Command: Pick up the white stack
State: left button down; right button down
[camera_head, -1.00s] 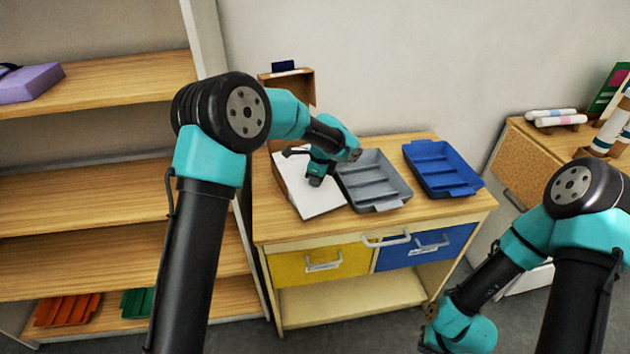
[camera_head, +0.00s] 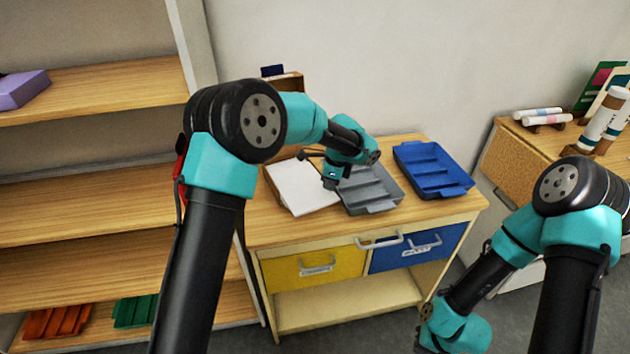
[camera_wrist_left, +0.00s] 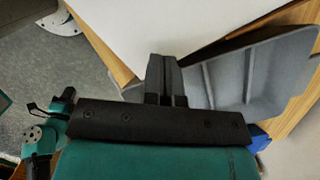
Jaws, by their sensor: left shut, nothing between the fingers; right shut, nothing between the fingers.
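The white stack (camera_head: 300,188) lies flat in a brown tray at the left end of the wooden table, its right edge close to the grey tray (camera_head: 372,192). My left gripper (camera_head: 330,183) is shut and empty at the border between the white stack and the grey tray, partly hidden by my arm. In the left wrist view the shut fingers (camera_wrist_left: 163,70) lie by the edge of the white stack (camera_wrist_left: 150,25), with the grey tray (camera_wrist_left: 225,75) to the right. My right arm shows at the lower right, but its fingers are not visible.
A blue tray (camera_head: 433,170) stands right of the grey one. Below are a yellow drawer (camera_head: 300,272) and a blue drawer (camera_head: 410,255) with handles. Shelves (camera_head: 90,180) stand at the left. A side cabinet at the right holds rolls (camera_head: 603,122). The table front is clear.

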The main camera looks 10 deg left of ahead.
pick_arm(q)
jog(key=d, duration=0.5)
jog(key=shift+s, duration=0.2)
jog(key=c, duration=1.1)
grip_release()
